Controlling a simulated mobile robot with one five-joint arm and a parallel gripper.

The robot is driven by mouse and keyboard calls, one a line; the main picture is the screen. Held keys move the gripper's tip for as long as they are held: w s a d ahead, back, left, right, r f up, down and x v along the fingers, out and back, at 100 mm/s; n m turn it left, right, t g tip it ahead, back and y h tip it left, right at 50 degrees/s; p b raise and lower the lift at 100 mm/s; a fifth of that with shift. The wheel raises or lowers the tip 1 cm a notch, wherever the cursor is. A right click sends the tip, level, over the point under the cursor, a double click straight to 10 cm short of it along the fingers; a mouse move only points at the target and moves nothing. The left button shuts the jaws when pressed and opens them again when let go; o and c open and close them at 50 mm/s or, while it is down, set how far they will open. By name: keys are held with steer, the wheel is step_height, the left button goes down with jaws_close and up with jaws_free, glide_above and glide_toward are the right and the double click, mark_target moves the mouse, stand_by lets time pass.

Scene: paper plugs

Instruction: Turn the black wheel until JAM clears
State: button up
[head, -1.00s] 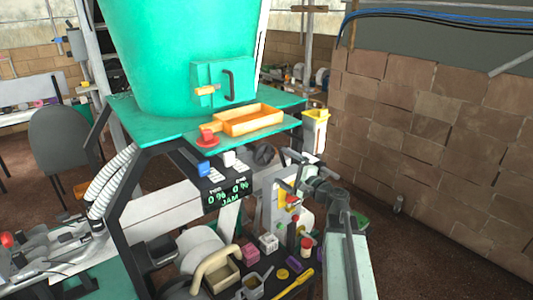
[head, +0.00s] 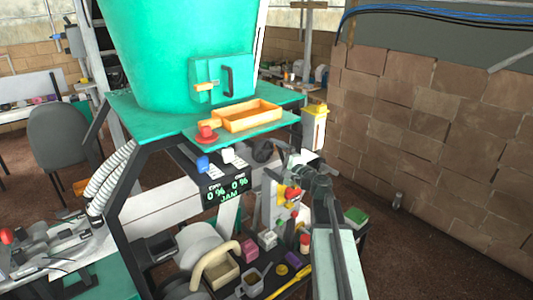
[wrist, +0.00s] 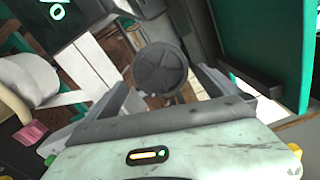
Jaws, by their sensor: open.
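The black wheel (head: 263,151) sits under the right part of the green shelf on the machine. In the wrist view the wheel (wrist: 160,69) is a dark round disc facing me, between and beyond my two fingers. My gripper (wrist: 165,88) is open and empty, with one finger on each side of the wheel's outline; I cannot tell whether either touches it. In the head view my gripper (head: 287,158) is just right of the wheel and partly hidden by my arm. The black display (head: 227,189) shows two 0 % readings and JAM in green.
An orange tray (head: 247,117) and a red button (head: 207,132) are on the green shelf above. A blue switch (head: 202,163) and a white one (head: 228,155) sit above the display. Below are small containers and a yellow tool (head: 290,284). A brick wall stands right.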

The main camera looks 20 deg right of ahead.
mark_target(264, 152)
steer(key=m, duration=0.6)
steer(key=shift+m, duration=0.4)
steer(key=m, duration=0.5)
steer(key=shift+m, duration=0.4)
steer(key=m, duration=1.1)
steer(key=shift+w, duration=0.1)
steer(key=shift+x, duration=1.95)
steer(key=c, duration=1.2)
